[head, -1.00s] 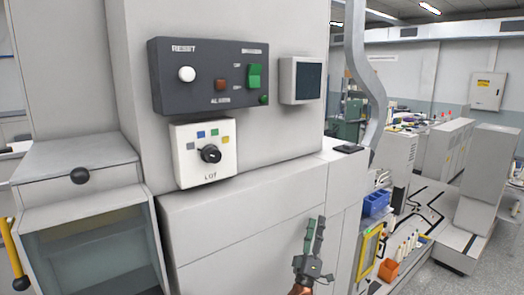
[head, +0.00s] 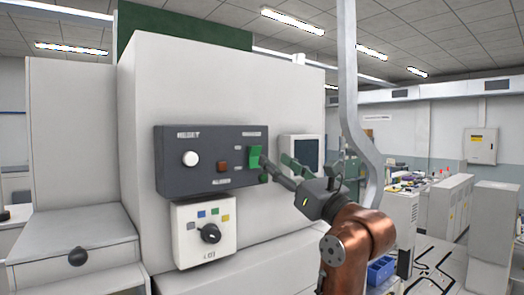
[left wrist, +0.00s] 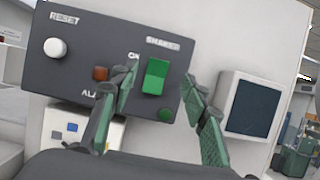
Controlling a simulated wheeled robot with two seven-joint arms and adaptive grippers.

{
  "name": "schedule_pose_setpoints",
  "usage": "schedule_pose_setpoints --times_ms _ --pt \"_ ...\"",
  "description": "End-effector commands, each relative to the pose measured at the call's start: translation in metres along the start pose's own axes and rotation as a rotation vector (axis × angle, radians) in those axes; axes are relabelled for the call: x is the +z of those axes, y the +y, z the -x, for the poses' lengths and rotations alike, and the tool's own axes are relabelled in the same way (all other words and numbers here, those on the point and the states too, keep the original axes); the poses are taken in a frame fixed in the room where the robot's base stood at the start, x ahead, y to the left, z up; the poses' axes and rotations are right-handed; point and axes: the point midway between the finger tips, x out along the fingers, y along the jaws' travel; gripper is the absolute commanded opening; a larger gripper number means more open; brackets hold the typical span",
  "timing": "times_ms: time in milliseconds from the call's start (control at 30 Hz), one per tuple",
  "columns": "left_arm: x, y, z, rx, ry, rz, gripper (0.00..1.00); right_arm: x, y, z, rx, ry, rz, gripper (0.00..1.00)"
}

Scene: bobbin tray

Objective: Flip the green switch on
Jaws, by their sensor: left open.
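The green switch (head: 254,157) is a rocker on a dark grey control panel (head: 205,178). In the left wrist view the switch (left wrist: 155,77) stands between my fingers, under a partly readable "SHAKER" label, with "ON" at its upper left. Which way the rocker is tipped I cannot tell. My left gripper (head: 277,160) is open and empty in front of the panel's right end. In the left wrist view its fingertips (left wrist: 160,74) lie either side of the switch; contact is not clear. My right gripper is not in view.
A white RESET button (left wrist: 55,48), a brown-red button (left wrist: 100,73) and a small round green button (left wrist: 166,115) share the panel. A dark screen (left wrist: 250,108) is right of it. A white box with a black knob (head: 210,234) is below. A grey post (head: 348,90) stands right.

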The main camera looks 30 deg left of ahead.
Motion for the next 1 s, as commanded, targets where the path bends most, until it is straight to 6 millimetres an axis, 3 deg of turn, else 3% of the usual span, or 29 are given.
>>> schedule_pose_setpoints --times_ms 200,433,833,1000 --pt "0.002 0.001 -0.037 0.006 0.000 -0.005 0.42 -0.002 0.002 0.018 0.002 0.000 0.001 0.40" --pt "0.001 0.001 -0.065 0.005 -0.001 -0.005 0.42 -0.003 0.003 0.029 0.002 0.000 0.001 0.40" --pt "-0.001 0.001 -0.071 0.004 -0.002 -0.004 0.41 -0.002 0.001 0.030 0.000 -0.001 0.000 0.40" --pt "-0.001 0.001 -0.071 0.004 -0.002 -0.004 0.30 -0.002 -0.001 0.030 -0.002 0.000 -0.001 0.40"
